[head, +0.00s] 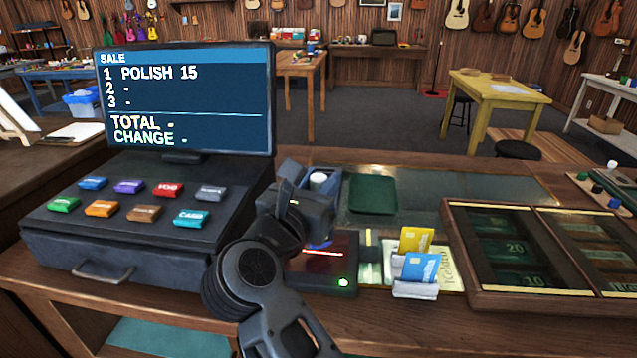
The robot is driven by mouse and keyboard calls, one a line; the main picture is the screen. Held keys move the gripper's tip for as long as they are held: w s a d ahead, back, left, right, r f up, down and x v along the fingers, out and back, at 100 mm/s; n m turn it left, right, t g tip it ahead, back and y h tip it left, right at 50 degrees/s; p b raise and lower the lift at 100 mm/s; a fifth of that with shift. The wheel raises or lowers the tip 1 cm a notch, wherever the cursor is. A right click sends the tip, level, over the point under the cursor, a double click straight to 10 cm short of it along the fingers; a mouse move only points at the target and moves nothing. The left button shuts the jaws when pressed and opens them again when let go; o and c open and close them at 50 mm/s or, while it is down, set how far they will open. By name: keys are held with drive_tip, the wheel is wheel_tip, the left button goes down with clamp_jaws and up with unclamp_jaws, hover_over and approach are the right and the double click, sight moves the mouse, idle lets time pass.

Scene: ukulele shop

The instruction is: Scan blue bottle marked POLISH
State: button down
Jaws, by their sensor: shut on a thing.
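My gripper (308,207) is shut on the blue bottle over the scanner, left of the counter's middle. The gripper and wrist hide most of the bottle; a bit of blue (319,245) shows below the gripper, and a white top (318,179) shows beyond it. I cannot read its label. The dark scanner (340,268) lies under the gripper, with a red line and a lit green light. The register screen (187,100) reads SALE, with POLISH 15 on line 1. Lines 2 and 3, TOTAL and CHANGE show only dashes.
The register's coloured keys (130,205) are left of my arm. A green tray (373,194) lies behind the scanner. A card holder (415,288) with yellow and blue cards stands to its right. A wooden cash tray (455,250) with banknotes fills the right.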

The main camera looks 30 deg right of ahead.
wheel_tip(320, 180, up, 5)
drive_tip(key=p, duration=0.3)
drive_tip(key=shift+r, duration=2)
